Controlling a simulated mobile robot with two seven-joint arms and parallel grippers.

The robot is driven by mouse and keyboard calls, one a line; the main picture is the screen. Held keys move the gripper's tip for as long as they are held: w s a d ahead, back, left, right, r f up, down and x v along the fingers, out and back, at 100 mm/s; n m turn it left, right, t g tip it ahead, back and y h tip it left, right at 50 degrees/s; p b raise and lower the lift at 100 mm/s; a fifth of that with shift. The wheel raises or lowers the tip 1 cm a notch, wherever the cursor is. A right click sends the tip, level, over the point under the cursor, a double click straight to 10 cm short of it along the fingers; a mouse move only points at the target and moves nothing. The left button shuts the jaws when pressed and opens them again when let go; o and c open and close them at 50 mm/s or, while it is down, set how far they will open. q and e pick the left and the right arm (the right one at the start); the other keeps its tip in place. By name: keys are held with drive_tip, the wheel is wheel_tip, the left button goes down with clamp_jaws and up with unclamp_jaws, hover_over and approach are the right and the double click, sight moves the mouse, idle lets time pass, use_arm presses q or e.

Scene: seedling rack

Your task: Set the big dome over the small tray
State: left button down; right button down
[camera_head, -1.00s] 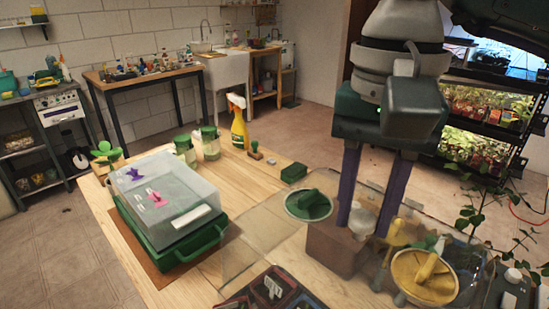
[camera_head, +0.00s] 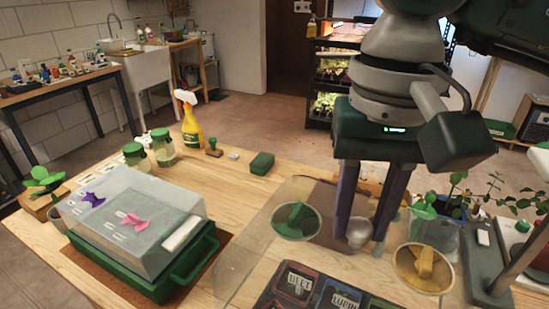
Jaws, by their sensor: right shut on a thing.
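The big dome (camera_head: 255,242) is clear, with a green round vent (camera_head: 296,221), a yellow round vent (camera_head: 424,268) and a grey knob (camera_head: 358,232) between them. My right gripper (camera_head: 360,225) points down with its purple fingers shut on that knob. Much of the dome's lower edge is hard to make out, so I cannot tell its height above the table. The green tray (camera_head: 205,255), likely the small tray, stands at the left under a clear boxy cover (camera_head: 140,220) with purple and pink bow-shaped pieces. My left gripper is not in view.
The tray stands on a brown mat (camera_head: 85,270). Behind it are green-lidded jars (camera_head: 162,150), a yellow spray bottle (camera_head: 191,125), a stamp (camera_head: 213,148) and a green block (camera_head: 262,163). Seed packets (camera_head: 345,300) lie at the front; leafy plants (camera_head: 465,190) stand at right.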

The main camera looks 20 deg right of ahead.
wheel_tip(320, 180, down, 4)
drive_tip(key=shift+r+b, duration=0.25)
drive_tip(key=shift+b, duration=0.8)
wheel_tip(320, 180, down, 9)
drive_tip(key=b, duration=0.9)
drive_tip(key=shift+r, duration=0.15)
drive_tip(key=shift+c, duration=2.3)
unclamp_jaws()
wheel_tip(320, 180, up, 10)
drive_tip(key=shift+b, duration=0.4)
drive_tip(key=shift+a, duration=0.1)
